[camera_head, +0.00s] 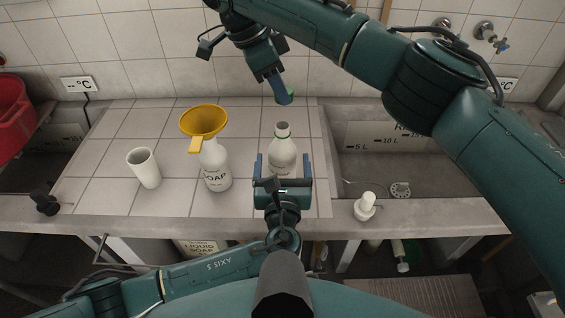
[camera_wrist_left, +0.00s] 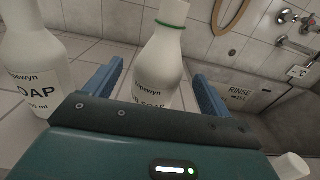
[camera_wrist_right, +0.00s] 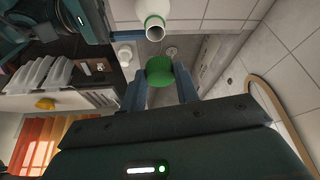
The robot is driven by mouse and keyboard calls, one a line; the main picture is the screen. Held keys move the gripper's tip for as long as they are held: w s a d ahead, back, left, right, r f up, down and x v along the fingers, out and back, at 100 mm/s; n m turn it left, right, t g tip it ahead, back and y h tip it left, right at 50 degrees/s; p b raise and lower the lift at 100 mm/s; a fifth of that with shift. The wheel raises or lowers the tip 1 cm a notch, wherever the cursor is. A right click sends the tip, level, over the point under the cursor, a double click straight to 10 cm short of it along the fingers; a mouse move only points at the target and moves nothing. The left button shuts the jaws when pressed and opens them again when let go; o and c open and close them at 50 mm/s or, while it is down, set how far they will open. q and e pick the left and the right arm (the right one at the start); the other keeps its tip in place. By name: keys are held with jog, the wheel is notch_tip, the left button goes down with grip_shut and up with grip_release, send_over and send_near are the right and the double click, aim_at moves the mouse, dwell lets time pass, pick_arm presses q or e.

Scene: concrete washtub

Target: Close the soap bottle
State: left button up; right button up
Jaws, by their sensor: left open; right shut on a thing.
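The white soap bottle (camera_head: 283,150) stands upright on the tiled counter with its neck open and a green ring around the neck. My left gripper (camera_head: 283,163) is open, with one finger on each side of the bottle; in the left wrist view the bottle (camera_wrist_left: 158,65) shows between the fingers, with gaps visible. My right gripper (camera_head: 282,96) is shut on a green cap (camera_head: 290,94), held apart from the bottle's mouth. The right wrist view shows the cap (camera_wrist_right: 160,70) between the fingertips and the open neck (camera_wrist_right: 155,27) beyond it.
Left of the bottle stands another soap bottle (camera_head: 215,170) with a yellow funnel (camera_head: 203,122) on top. A white cup (camera_head: 145,168) is farther left. A sink basin (camera_head: 395,165) lies to the right, with a small white bottle (camera_head: 366,206) on its front ledge.

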aim_at(283, 159)
pick_arm(q)
jog(key=shift+w, duration=2.2)
jog(key=c, duration=1.5)
jog(key=shift+o, duration=0.2)
pick_arm(e)
jog(key=shift+a+f, duration=0.15)
jog(key=shift+f, duration=2.35)
